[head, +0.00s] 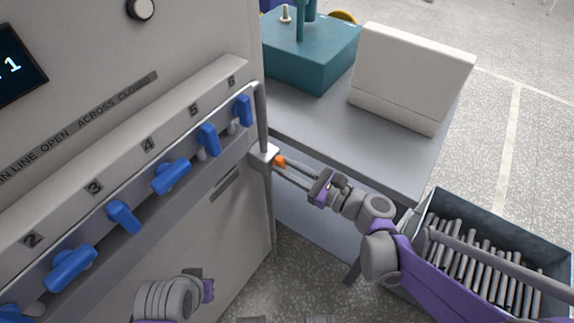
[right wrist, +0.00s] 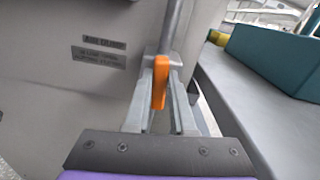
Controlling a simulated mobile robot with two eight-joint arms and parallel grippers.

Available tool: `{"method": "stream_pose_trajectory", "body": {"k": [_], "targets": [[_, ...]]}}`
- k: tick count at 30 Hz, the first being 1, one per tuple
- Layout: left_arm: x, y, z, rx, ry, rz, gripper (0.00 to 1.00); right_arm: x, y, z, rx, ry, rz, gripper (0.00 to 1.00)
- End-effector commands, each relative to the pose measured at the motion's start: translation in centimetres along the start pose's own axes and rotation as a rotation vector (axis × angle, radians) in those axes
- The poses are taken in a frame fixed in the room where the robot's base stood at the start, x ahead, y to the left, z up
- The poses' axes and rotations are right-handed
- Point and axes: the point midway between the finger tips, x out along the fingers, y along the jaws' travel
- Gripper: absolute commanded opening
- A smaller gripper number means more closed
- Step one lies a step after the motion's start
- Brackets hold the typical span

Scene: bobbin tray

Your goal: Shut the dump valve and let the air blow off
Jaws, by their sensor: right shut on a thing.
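The dump valve's orange handle (head: 279,161) is at the lower end of the pipe (head: 262,115) on the cabinet's right corner. In the right wrist view the orange handle (right wrist: 160,82) hangs roughly in line with the pipe above it. A plate reading "AIR DUMP" (right wrist: 104,42) is beside it. My right gripper (head: 285,169) is shut on the handle, with one finger on each side of it in the wrist view. My left arm shows at the bottom of the head view, and its gripper (head: 207,287) is only partly visible; its fingers are hidden.
Several blue valve handles (head: 170,177) line the cabinet's numbered rail, some along it and some across. A grey bench (head: 390,160) carries a teal machine (head: 310,60) and a white box (head: 410,75). A bin (head: 432,205) of metal rods stands at lower right, beside my right arm.

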Motion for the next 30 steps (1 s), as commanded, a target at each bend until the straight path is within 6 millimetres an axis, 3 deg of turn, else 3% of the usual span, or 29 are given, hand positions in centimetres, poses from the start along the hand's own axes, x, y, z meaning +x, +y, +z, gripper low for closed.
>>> {"method": "stream_pose_trajectory", "body": {"k": [30], "targets": [[-2.1, 0.0, -0.6, 0.000, 0.007, 0.000, 0.00, 0.0, 0.9, -0.4, -0.941, 0.000, 0.001, 0.00]]}}
